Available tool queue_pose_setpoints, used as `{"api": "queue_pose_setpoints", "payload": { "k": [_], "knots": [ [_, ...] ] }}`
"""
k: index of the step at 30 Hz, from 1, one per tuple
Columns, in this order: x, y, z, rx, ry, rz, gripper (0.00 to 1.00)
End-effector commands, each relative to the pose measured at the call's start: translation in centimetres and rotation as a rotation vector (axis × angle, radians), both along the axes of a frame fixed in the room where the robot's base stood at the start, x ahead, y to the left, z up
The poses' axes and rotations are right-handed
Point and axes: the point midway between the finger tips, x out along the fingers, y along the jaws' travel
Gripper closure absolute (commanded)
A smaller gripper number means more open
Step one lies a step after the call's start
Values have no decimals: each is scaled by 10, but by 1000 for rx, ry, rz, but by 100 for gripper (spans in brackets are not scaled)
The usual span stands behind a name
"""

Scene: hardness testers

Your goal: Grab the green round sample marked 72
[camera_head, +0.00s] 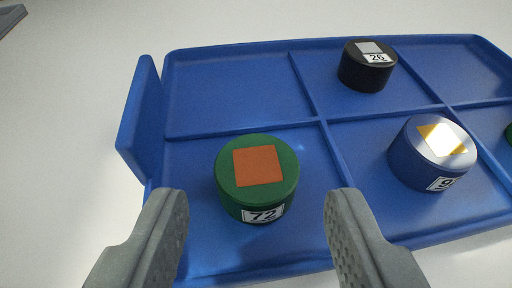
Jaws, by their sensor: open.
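The green round sample marked 72 (257,178) stands in the front left compartment of the blue tray (220,115). It has an orange square on its top and a white label with 72 on its front side. My gripper (258,230) is open, with one grey finger to the left and one to the right at the bottom of the view. The sample shows between and beyond the fingertips. I cannot tell whether the fingers are level with it, and no contact shows.
A black round sample marked 26 (367,66) stands in the back middle compartment. A blue round sample (431,154) with a partly visible label stands to the right. Another green sample (508,134) is cut off at the right edge. The tray's raised left wall (141,115) stands near the left finger.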

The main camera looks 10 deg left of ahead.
Motion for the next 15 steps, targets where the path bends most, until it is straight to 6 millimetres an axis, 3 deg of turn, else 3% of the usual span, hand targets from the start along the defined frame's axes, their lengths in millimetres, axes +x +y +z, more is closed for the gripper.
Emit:
{"api": "queue_pose_setpoints", "payload": {
  "k": [15],
  "knots": [
    [46, 5, -19, 2, -2, -2, 54]
  ]
}}
